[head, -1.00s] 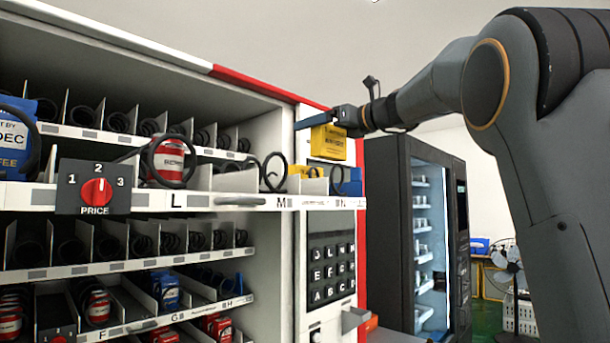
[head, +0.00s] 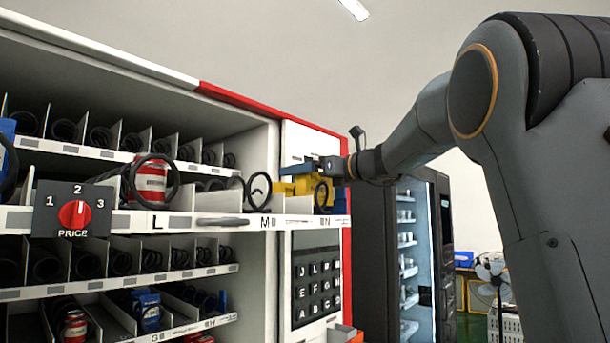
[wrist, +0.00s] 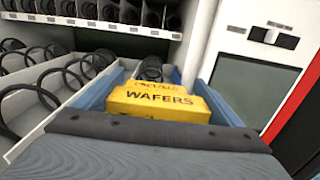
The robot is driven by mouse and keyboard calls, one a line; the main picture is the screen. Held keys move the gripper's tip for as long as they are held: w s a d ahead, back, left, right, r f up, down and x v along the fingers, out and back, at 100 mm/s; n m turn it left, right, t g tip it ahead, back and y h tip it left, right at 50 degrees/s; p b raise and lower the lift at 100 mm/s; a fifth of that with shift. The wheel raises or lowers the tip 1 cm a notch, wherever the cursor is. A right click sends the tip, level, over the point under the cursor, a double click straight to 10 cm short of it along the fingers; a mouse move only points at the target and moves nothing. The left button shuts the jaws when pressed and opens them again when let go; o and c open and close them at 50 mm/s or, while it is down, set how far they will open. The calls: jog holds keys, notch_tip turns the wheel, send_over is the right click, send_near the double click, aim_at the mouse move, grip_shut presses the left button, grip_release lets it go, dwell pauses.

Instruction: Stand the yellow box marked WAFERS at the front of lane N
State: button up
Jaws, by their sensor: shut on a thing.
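The yellow box marked WAFERS (wrist: 160,103) is between the blue fingers of my gripper (wrist: 158,90) in the wrist view, lettering up towards the camera. In the head view my gripper (head: 305,168) is at the right end of the upper shelf, above the N label (head: 327,219). Yellow (head: 303,186) shows under the finger there, partly hidden by a black coil. The lane's coil (wrist: 150,68) lies just beyond the box in the wrist view. I cannot tell whether the box's bottom touches the shelf.
Black coils and dividers fill the lanes to the left, with a red can (head: 150,182) by L. A blue item (head: 338,198) is at the shelf's right end. A keypad (head: 317,278) is below. A dark vending machine (head: 385,250) stands to the right.

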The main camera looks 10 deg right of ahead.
jog(key=shift+f+b, duration=0.35)
jog(key=shift+f, duration=0.15)
jog(key=o, duration=0.9)
jog(key=shift+r, duration=0.1)
jog(key=r+b+v, duration=0.1)
jog(key=b+v, duration=0.2)
jog(key=v, duration=0.9)
jog(key=shift+s, duration=0.1)
